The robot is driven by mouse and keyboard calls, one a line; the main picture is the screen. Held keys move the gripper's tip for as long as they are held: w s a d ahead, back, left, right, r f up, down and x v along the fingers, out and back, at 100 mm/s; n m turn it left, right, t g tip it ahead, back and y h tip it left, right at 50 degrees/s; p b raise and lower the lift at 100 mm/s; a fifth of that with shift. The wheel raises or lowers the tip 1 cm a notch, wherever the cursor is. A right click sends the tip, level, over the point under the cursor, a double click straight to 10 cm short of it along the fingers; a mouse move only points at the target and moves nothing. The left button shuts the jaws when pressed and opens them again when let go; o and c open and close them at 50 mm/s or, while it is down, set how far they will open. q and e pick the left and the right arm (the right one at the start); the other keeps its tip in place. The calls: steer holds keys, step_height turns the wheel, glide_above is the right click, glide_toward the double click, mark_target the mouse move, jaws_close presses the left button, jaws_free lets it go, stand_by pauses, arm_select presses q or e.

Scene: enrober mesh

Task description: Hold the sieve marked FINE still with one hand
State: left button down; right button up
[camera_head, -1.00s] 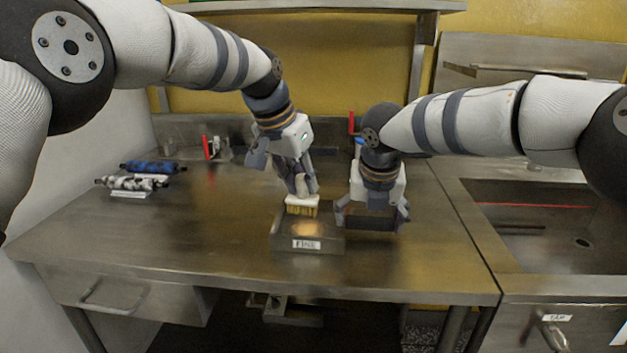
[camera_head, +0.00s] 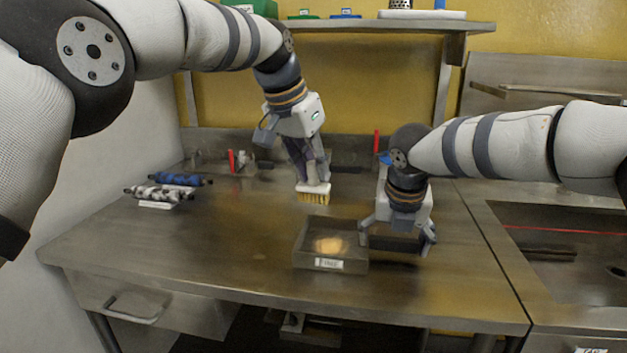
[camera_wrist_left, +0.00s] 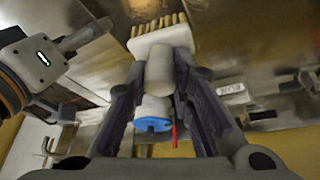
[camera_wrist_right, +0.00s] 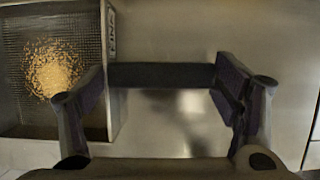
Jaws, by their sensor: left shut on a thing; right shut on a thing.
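The sieve marked FINE (camera_head: 303,253) lies flat on the steel table, its label facing front. A patch of yellow-orange crumbs (camera_head: 328,245) lies on its mesh, which also shows in the right wrist view (camera_wrist_right: 88,20). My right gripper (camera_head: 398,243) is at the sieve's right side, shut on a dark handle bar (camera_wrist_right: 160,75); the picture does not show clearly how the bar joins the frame. My left gripper (camera_head: 312,178) is shut on a brush (camera_head: 313,189) with a white body and yellow bristles. It holds the brush, bristles down, apart from the sieve and above its back left.
Two rollers, blue (camera_head: 180,179) and patterned black-and-white (camera_head: 158,193), lie at the table's left. A sink (camera_head: 575,240) is at the right. A shelf (camera_head: 380,26) with several items hangs above. The table left of the sieve is clear.

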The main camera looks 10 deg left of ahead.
mark_target(312, 162)
arm_select(q)
steer(key=shift+r, duration=0.1)
steer(key=shift+r, duration=1.5)
steer(key=shift+a, duration=0.1)
steer(key=s+a+f+n, duration=0.1)
steer(key=s+a, duration=0.1)
steer(key=a, duration=0.6)
steer(key=s+a+f, duration=0.2)
steer(key=a, duration=0.7)
steer(key=f, duration=0.7)
steer(key=s+a+f, duration=0.1)
steer(key=f, duration=0.2)
steer(key=shift+s+f, duration=0.1)
steer(key=shift+f, duration=0.1)
steer(key=shift+f, duration=0.1)
